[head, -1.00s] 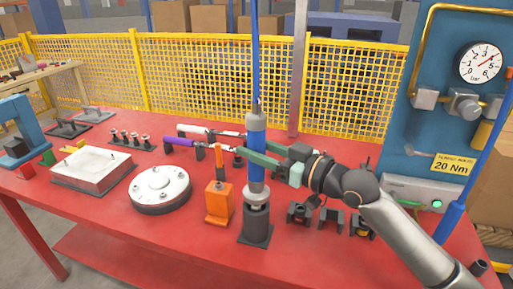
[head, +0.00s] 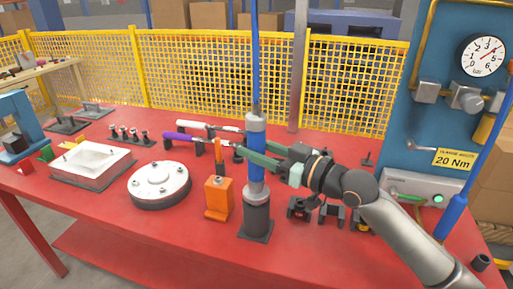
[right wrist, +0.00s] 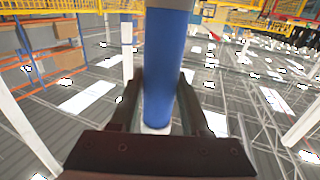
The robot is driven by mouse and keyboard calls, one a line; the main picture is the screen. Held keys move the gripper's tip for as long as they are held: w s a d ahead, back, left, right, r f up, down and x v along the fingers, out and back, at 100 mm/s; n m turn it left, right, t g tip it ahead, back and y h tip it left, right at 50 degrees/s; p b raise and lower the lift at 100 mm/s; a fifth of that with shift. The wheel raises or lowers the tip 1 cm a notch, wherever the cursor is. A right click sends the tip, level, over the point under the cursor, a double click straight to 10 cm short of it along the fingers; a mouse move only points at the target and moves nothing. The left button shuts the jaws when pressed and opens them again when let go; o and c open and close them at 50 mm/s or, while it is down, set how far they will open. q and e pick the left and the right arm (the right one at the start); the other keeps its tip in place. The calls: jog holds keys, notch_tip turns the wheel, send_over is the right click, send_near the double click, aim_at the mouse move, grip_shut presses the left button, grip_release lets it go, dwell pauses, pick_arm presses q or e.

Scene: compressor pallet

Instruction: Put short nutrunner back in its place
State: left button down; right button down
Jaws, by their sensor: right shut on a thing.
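The short nutrunner (head: 257,172), a blue and grey upright cylinder, stands in the middle of the head view on the line of a blue hose. My right gripper (head: 257,163) comes in from the right and is shut around its blue body. In the right wrist view the blue body (right wrist: 172,70) stands between the two dark fingers (right wrist: 170,105). The nutrunner's lower end is at the dark round holder (head: 256,222) on a square base and looks to be inside its top. The inside of the holder is hidden. My left gripper is not in view.
An orange block (head: 218,198) stands close left of the holder. A round silver-topped cover (head: 160,183) and a pale rectangular housing (head: 90,164) lie further left. Small dark stands (head: 331,214) are to the right, under my arm. The front of the red table (head: 160,235) is clear.

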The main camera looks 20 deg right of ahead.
jog(key=shift+f+b, duration=0.45)
dwell(0.3)
jog(key=c, duration=0.6)
grip_release()
jog(key=o, duration=0.3)
jog(key=shift+f, duration=0.35)
jog(key=b+v, duration=0.2)
jog(key=v, duration=1)
jog(key=shift+s+r, duration=0.2)
jog(key=shift+d, duration=0.15)
